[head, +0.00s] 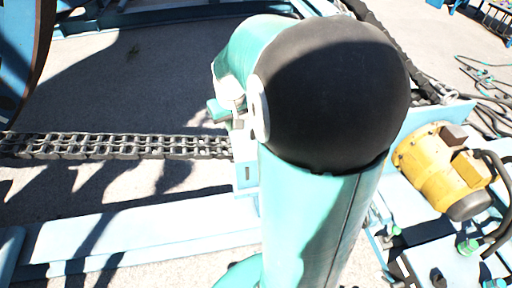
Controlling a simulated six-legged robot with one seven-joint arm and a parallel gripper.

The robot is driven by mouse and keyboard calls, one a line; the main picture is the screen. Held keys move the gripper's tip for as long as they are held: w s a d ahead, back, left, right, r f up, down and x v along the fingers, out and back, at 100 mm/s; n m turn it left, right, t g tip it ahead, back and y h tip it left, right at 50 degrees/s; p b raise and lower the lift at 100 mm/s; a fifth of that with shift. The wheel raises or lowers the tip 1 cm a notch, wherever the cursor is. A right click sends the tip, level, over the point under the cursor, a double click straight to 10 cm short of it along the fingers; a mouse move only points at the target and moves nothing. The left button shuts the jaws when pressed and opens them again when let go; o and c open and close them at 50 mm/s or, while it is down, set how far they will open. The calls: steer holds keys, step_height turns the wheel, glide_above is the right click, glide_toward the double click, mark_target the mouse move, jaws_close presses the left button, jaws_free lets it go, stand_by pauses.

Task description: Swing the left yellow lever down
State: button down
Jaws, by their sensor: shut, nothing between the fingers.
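No yellow lever can be made out in the head view. My gripper does not show in this view. A large teal arm link of mine with a black rounded cap fills the middle of the picture, close to the camera, and hides what lies behind it. The only yellow thing in view is a motor (431,172) with a dark end, at the right on the pale blue machine frame.
A metal drive chain (110,147) runs across the left. Below it lies a long pale blue beam (145,228). Part of a blue reel (14,55) stands at the upper left. Black cables (490,95) lie at the right. Bare grey ground shows at the upper left.

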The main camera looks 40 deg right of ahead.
steer(key=d+f+m, duration=0.1)
steer(key=d+f, duration=0.8)
steer(key=d, duration=0.2)
steer(key=s+d+f+m+y, duration=0.1)
steer(key=s+d+f, duration=0.2)
steer(key=d+f, duration=0.2)
steer(key=s+d+f+m+y, duration=0.1)
steer(key=s+d+f, duration=0.3)
steer(key=f, duration=0.7)
steer(key=s+d+f+m+y, duration=0.1)
steer(key=s+d+f+m, duration=0.1)
steer(key=d+f, duration=0.5)
step_height(320, 180, down, 2)
steer(key=shift+s+d+f, duration=0.1)
steer(key=shift+s+d, duration=0.05)
steer(key=shift+s, duration=0.55)
steer(key=w+a+f, duration=0.2)
steer(key=f, duration=0.3)
steer(key=w+a+f, duration=0.2)
steer(key=a+f, duration=0.1)
steer(key=f, duration=0.2)
steer(key=shift+w, duration=0.35)
steer(key=shift+a+f, duration=0.1)
